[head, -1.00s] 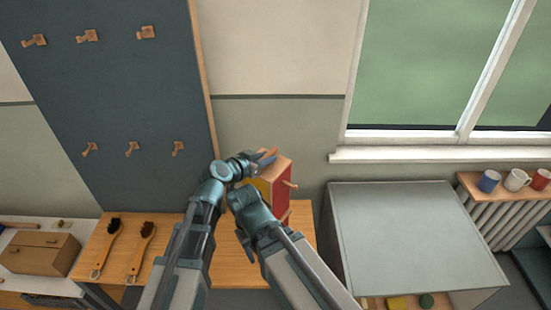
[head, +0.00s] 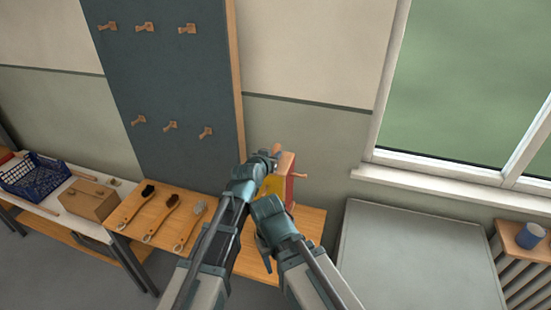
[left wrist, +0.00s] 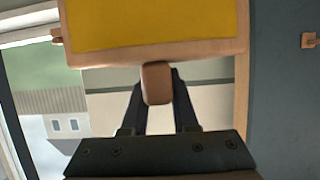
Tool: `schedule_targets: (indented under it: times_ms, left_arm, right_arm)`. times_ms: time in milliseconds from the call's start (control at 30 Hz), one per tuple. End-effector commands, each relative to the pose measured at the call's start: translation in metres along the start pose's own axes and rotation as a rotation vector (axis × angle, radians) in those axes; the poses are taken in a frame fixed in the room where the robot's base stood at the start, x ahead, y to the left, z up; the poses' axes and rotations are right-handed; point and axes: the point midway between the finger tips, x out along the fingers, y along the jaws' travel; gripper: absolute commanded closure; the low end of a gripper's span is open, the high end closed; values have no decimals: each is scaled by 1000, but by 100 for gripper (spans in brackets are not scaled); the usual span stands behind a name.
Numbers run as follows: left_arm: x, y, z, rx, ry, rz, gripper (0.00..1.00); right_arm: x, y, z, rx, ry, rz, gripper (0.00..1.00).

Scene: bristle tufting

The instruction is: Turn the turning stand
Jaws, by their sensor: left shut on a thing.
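The turning stand (head: 289,178) is a wooden-edged block with a red face and a yellow face, standing on the wooden bench behind my arms. Wooden handles stick out from its top and right side. My left gripper (head: 268,157) is at the stand's upper left. In the left wrist view, its two dark fingers (left wrist: 158,92) are shut on a rounded wooden handle (left wrist: 156,84) at the edge of the stand's yellow face (left wrist: 150,22). My right arm reaches in front of the stand; its fingertips are too hidden to judge. The stand's lower part is partly covered.
Three brushes, two dark (head: 148,191) and one pale (head: 198,208), lie on the wooden bench (head: 150,214) to the left. A wooden box (head: 88,200) and blue crate (head: 36,180) are farther left. A grey table (head: 415,260) stands at right. A pegboard (head: 165,90) is behind.

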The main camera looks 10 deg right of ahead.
Motion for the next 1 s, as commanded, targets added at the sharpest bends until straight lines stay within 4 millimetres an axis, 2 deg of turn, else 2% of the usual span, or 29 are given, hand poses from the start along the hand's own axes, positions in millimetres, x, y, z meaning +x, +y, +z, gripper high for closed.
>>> schedule_targets:
  times_ms: [467, 500, 633, 667, 1000]
  left_arm:
    - [2, -1, 0, -5, -3, -7, 100]
    - [2, -1, 0, -5, -3, -7, 69]
    - [2, -1, 0, -5, -3, -7, 46]
    - [2, -1, 0, -5, -2, -7, 43]
    - [0, -2, -1, -4, -1, -8, 43]
  right_arm:
    - [0, 0, 0, 0, 0, 0, 50]
    - [0, 0, 0, 0, 0, 0, 50]
    - [0, 0, 0, 0, 0, 0, 50]
    - [0, 0, 0, 0, 0, 0, 50]
    - [-1, 0, 0, 0, 0, 0, 50]
